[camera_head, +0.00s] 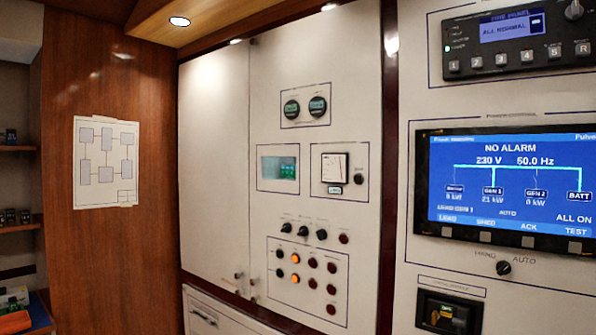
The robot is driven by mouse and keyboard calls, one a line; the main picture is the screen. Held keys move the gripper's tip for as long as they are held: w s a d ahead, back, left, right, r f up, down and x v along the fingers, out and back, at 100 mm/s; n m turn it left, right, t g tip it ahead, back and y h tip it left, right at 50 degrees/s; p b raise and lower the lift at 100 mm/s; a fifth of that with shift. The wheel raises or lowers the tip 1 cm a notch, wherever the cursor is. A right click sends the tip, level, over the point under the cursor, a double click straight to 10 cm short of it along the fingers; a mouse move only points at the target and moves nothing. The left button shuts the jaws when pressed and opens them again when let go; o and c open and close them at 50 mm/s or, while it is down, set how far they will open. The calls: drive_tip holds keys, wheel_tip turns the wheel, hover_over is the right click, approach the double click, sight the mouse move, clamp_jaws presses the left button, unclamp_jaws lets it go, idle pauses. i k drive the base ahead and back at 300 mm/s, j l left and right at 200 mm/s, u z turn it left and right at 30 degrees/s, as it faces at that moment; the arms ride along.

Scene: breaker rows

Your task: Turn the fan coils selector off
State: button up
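No label reading fan coils is legible, so I cannot tell which control is the fan coils selector. The white panel in the middle (300,185) carries a row of small black rotary knobs: a left knob (286,227), a middle knob (303,231) and a right knob (322,234). Their pointer positions are too small to read. Another black rotary knob (504,268), marked HAND and AUTO, sits under the blue screen at the right. My gripper is not in view.
Below the knobs are several round buttons, with an amber one (295,259) lit. A blue display (510,185) reads NO ALARM. A black module (448,313) is at the lower right. A wooden wall (105,240) and shelves (18,228) stand at the left.

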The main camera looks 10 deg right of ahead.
sight(287, 228)
drive_tip(key=i+j+z, duration=0.1)
drive_tip(key=z, duration=0.7)
drive_tip(key=i+j+z, duration=0.15)
drive_tip(key=j+z, duration=0.2)
drive_tip(key=j, duration=0.2)
drive_tip(key=j+z, duration=0.4)
drive_tip(key=j, duration=0.15)
drive_tip(key=j+z, duration=0.35)
drive_tip(key=j, duration=0.25)
